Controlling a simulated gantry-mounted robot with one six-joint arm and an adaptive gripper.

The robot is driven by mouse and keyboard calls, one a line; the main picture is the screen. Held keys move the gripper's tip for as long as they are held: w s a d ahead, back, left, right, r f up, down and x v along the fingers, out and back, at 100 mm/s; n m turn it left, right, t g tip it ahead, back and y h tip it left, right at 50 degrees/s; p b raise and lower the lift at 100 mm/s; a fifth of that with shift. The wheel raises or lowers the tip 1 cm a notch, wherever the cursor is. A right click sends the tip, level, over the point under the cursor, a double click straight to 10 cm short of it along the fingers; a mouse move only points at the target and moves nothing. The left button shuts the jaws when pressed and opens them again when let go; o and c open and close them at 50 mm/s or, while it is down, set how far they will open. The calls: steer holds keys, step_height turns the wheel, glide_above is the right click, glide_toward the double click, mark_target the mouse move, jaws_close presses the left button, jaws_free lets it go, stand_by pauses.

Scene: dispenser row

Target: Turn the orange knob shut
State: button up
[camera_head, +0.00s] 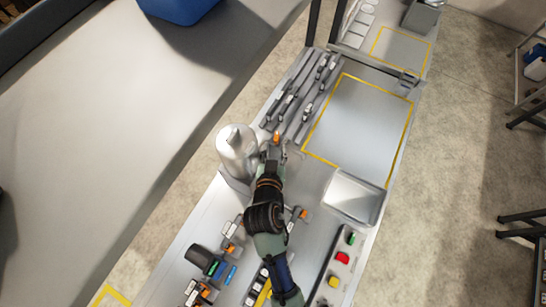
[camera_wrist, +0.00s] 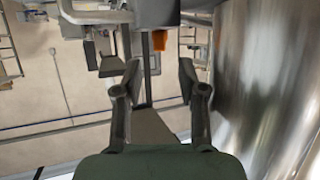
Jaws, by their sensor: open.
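An orange knob (camera_head: 277,137) shows just beyond the end of my arm in the head view. In the wrist view, an orange part (camera_wrist: 160,40), which looks like this knob, hangs ahead of my gripper under a grey body. My gripper (camera_wrist: 160,78) is open, with its two fingers apart and nothing clearly held between them. The orange part lies beyond the fingertips, roughly centred between them. In the head view my gripper (camera_head: 274,153) is small and partly hidden by my wrist. The knob's turning angle cannot be told.
A shiny metal canister (camera_head: 237,154) stands close on the left of my gripper; its curved wall (camera_wrist: 262,80) fills the right of the wrist view. Grey rails (camera_head: 300,98) lie beyond. A metal tray (camera_head: 354,197) is at right. A yellow-outlined area (camera_head: 360,120) is clear.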

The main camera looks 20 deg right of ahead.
steer(key=v, duration=0.5)
steer(key=shift+s, duration=0.1)
steer(key=shift+c, duration=0.3)
